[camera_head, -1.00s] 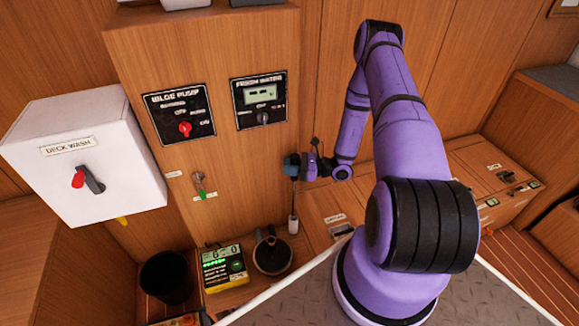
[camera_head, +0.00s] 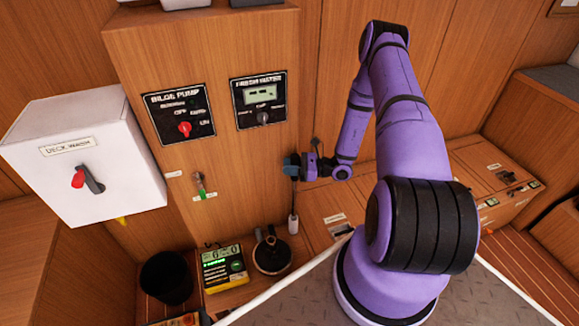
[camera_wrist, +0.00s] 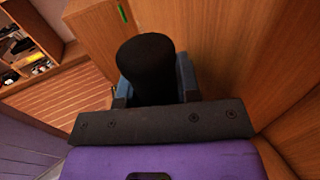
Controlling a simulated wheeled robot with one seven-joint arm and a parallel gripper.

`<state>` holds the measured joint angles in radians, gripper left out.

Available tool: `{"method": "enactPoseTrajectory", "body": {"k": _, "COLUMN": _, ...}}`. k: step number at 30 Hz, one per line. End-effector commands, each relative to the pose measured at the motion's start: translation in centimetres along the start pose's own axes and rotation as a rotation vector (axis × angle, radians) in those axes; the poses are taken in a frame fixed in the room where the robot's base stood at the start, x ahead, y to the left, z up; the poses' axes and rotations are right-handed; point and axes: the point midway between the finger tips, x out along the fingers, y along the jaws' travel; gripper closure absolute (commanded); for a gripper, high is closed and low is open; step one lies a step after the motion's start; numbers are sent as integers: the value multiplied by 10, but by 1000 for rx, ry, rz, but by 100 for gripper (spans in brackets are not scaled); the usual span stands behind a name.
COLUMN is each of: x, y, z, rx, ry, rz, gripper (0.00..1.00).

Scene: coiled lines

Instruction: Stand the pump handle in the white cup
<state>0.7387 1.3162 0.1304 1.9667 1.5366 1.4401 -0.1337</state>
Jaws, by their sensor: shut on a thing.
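My gripper (camera_head: 293,166) is in front of the wooden panel, right of the middle of the head view. It is shut on the pump handle, whose thin grey rod (camera_head: 294,200) hangs down nearly upright below the jaws. In the wrist view, the handle's rounded black grip (camera_wrist: 148,65) sits between the blue fingers of my gripper (camera_wrist: 157,82). The small white cup (camera_head: 293,225) is at the rod's lower end. The rod's tip meets the cup's top in the picture, but I cannot tell how far inside it is. The cup does not show in the wrist view.
A yellow meter (camera_head: 223,268) and a black bucket (camera_head: 166,278) are further left. Wooden lockers (camera_head: 490,170) are on the right. The bilge pump panel (camera_head: 180,115) is on the wall above.

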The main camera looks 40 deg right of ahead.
Motion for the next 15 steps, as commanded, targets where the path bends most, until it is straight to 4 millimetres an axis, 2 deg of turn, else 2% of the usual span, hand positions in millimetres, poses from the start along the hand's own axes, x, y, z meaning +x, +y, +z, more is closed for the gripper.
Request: {"method": "enactPoseTrajectory", "body": {"k": 15, "x": 0, "y": 0, "z": -4, "rx": -1, "ry": -1, "rz": 0, "gripper": 100}}
